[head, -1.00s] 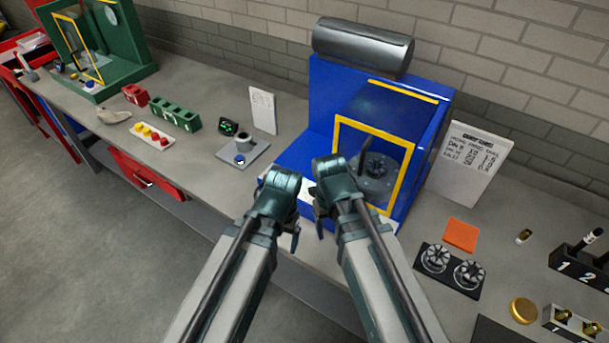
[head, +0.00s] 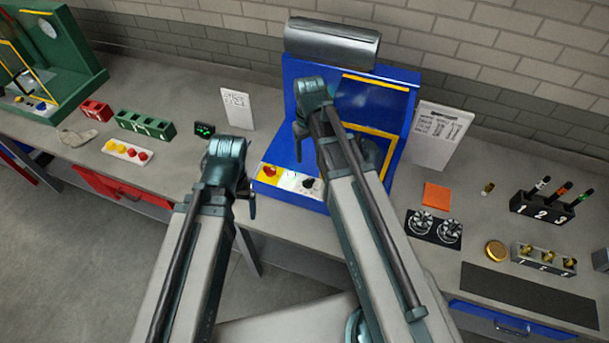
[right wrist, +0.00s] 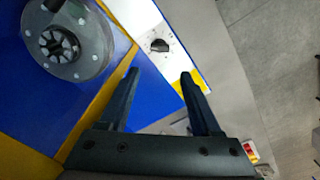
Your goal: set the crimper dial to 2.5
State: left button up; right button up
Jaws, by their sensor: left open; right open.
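The blue crimper (head: 298,75) stands against the wall. Its white front panel (head: 288,180) carries a small black dial (head: 308,184). The dial also shows in the right wrist view (right wrist: 159,45), on the white strip with marks around it too small to read. My right gripper (head: 299,158) is over the front of the crimper; in the right wrist view its open, empty fingers (right wrist: 159,75) point toward the dial, which appears just beyond and between the tips. My left gripper (head: 250,205) is open and empty, left of the crimper near the bench edge.
The crimper's round die head (right wrist: 68,38) and yellow-framed guard (head: 375,130) are beside my right gripper. A yellow panel with a red button (head: 269,172) sits left of the dial. A white sign (head: 440,135) leans at the right. Dies (head: 434,226) lie on a black mat.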

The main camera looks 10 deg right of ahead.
aim_at(308, 180)
jog(key=shift+f, duration=0.1)
notch_tip(308, 180, down, 14)
jog(key=b, duration=1.4)
jog(key=shift+r, duration=0.2)
jog(key=shift+c, duration=0.3)
grip_shut()
